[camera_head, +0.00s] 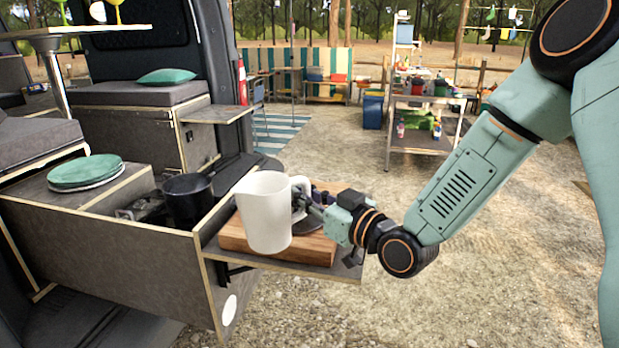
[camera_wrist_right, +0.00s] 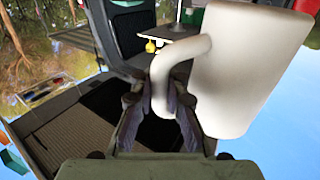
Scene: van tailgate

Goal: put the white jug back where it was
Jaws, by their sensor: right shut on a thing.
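The white jug (camera_head: 265,212) stands out in the head view, upright or nearly so, over the wooden board (camera_head: 318,246) on the side shelf. Its handle points right, toward my right gripper (camera_head: 312,205). In the right wrist view the jug (camera_wrist_right: 245,70) fills the upper right, and its handle (camera_wrist_right: 180,68) runs down between the fingers of my right gripper (camera_wrist_right: 165,108), which is shut on it. I cannot tell whether the jug's base touches the board or hangs just above it. My left gripper is not in view.
A dark pot (camera_head: 188,203) sits in the kitchen box left of the jug. Green and white plates (camera_head: 85,172) are stacked on the counter farther left. A dark round thing on the board is partly hidden behind the jug and gripper. The shelf's edge (camera_head: 290,267) is close in front.

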